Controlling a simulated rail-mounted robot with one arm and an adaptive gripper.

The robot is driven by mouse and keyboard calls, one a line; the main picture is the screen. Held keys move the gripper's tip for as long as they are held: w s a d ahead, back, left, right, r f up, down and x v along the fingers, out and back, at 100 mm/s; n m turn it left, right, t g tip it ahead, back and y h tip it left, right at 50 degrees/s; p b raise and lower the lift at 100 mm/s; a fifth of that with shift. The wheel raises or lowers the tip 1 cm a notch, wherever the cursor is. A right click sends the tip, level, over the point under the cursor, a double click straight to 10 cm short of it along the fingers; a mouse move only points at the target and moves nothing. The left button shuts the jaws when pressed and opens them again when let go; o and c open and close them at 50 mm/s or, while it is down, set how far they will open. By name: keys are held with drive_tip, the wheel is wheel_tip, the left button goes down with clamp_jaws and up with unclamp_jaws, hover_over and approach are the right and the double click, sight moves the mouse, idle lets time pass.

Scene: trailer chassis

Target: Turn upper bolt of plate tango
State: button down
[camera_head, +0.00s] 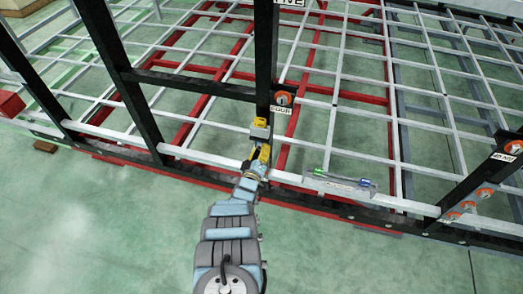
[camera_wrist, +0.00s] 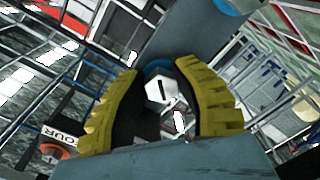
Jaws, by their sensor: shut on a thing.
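My gripper (camera_wrist: 165,105) has its yellow ribbed fingers on either side of a pale hexagonal bolt head (camera_wrist: 160,87) with a dark slot and a blue ring behind it. It is shut on this bolt. The bolt sits on a grey-blue plate (camera_wrist: 198,38), and a second blue-ringed bolt (camera_wrist: 236,4) shows at the top edge of the wrist view. In the head view my gripper (camera_head: 261,150) is at the lower part of the black upright post, and it hides the bolt. No tango label is readable.
An orange disc (camera_head: 283,98) and a FOUR label (camera_head: 281,110) are on the post just above. A small ledge (camera_head: 338,182) with green and blue items lies to the right. Black posts and white bars surround the arm. Several orange discs sit on a black post (camera_head: 480,185) at the right.

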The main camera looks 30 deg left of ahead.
drive_tip(key=c, duration=1)
unclamp_jaws()
drive_tip(key=shift+a, duration=0.1)
drive_tip(key=shift+o, duration=1.2)
drive_tip(key=shift+w+a+r, duration=0.1)
drive_tip(key=shift+w, duration=0.05)
